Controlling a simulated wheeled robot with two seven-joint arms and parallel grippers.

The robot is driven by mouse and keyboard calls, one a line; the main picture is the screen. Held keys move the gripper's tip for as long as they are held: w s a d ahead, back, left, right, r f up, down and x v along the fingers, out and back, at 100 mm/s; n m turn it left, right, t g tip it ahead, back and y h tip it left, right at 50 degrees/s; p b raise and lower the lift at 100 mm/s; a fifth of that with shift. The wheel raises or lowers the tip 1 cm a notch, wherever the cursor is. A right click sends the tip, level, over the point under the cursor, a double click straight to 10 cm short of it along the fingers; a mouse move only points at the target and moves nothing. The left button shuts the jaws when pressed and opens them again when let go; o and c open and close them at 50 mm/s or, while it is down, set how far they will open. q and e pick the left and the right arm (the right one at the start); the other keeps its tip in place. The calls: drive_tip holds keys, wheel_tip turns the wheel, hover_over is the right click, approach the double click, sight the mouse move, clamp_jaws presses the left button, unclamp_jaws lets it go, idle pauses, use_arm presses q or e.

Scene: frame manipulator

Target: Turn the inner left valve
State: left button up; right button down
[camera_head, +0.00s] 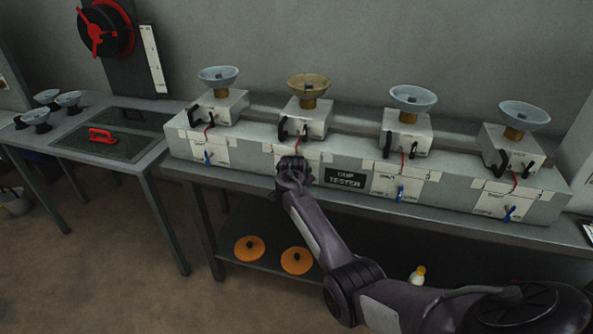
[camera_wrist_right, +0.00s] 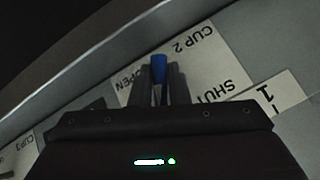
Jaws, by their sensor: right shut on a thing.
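The inner left valve's blue handle (camera_wrist_right: 159,65) shows in the right wrist view, between my right gripper's fingers. It lies in front of a white label (camera_wrist_right: 200,62) reading "CUP 2", with "OPEN" and "SHUT" on it. In the head view my right gripper (camera_head: 293,165) is at the front of the bench unit, at the second station from the left, and hides this valve. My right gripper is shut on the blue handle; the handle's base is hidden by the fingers. My left gripper is not in view.
Other blue valves stand on the same front: outer left (camera_head: 207,158), inner right (camera_head: 400,193) and outer right (camera_head: 508,213). The cup tester unit (camera_head: 240,150) carries boxes with bowls on top. A side table (camera_head: 150,150) stands left. Orange discs (camera_head: 249,248) lie on the lower shelf.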

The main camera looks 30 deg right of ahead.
drive_tip(key=shift+n+g+h, duration=0.3)
drive_tip(key=shift+g+h, duration=0.2)
drive_tip(key=shift+f+n+g+h+b, duration=0.1)
drive_tip(key=shift+n+g+h+b, duration=0.6)
drive_tip(key=shift+b, duration=0.25)
drive_tip(key=shift+g, duration=0.3)
drive_tip(key=c, duration=1.4)
unclamp_jaws()
